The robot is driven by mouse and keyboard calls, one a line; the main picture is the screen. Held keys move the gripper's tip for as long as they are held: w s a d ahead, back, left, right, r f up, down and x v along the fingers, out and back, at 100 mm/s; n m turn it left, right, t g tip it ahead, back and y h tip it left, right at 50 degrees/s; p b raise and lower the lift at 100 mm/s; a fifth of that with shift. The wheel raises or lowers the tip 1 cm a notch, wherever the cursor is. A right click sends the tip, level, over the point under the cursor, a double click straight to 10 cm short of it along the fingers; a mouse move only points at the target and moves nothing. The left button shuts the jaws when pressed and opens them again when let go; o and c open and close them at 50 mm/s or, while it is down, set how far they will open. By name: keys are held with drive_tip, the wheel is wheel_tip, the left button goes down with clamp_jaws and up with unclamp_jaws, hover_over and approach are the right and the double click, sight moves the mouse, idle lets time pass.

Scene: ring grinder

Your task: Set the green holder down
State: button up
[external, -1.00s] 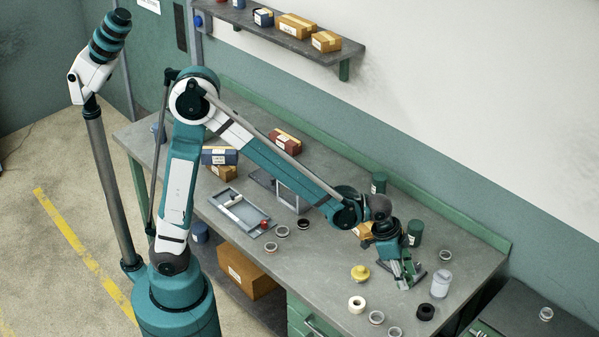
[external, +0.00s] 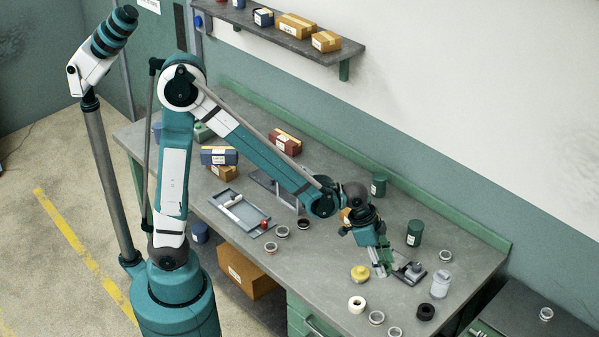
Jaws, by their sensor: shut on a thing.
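My gripper (external: 379,262) is at the right part of the workbench, pointing down and shut on the green holder (external: 387,257). The holder is small and partly hidden by the fingers. I cannot tell from this view whether its underside touches the bench top. A dark device with a grey top (external: 412,271) sits on the bench just right of the holder. The gap between the two is too small to judge.
A yellow knob-like part (external: 360,273) is close left of my gripper. A white ring (external: 357,304), a black ring (external: 425,312) and a grey-white jar (external: 441,283) stand in front and right. A dark green canister (external: 414,233) is behind. Bare bench (external: 320,262) lies left.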

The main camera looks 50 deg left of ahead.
drive_tip(key=shift+f+b, duration=0.35)
drive_tip(key=shift+f, duration=2.6)
drive_tip(key=shift+f, duration=2.05)
drive_tip(key=shift+f+b, duration=0.15)
drive_tip(key=shift+b, duration=0.3)
drive_tip(key=o, duration=0.9)
drive_tip(key=shift+r, duration=0.3)
drive_tip(key=shift+p+v, duration=0.9)
drive_tip(key=shift+v, duration=4.95)
